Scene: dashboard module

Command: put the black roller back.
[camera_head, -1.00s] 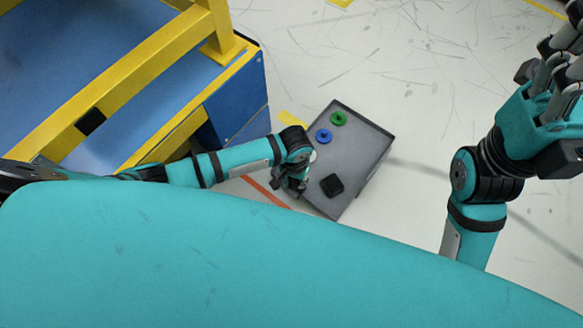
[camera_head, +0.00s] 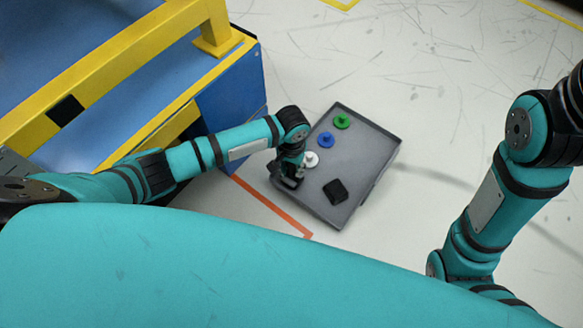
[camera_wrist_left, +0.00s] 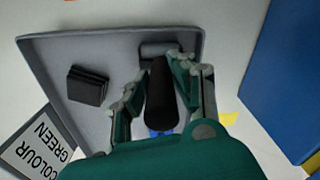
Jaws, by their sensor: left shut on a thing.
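My left gripper (camera_head: 289,176) is over the left edge of the grey tray (camera_head: 376,140). In the left wrist view, the gripper (camera_wrist_left: 158,72) is shut on the black roller (camera_wrist_left: 162,98), a dark cylinder between the two fingers. Behind the roller's far end, a dark grey rounded piece (camera_wrist_left: 158,49) lies by the tray's edge. Whether the roller touches the tray is unclear. In the head view I cannot separate the roller from the dark gripper. My right gripper is out of view; only its arm shows at the right.
The tray holds a green knob (camera_head: 342,121), a blue knob (camera_head: 326,140), a white knob (camera_head: 311,159) and a black block (camera_head: 335,191). A blue and yellow bench (camera_head: 232,105) stands at left. A colour label (camera_wrist_left: 42,148) shows beside the tray.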

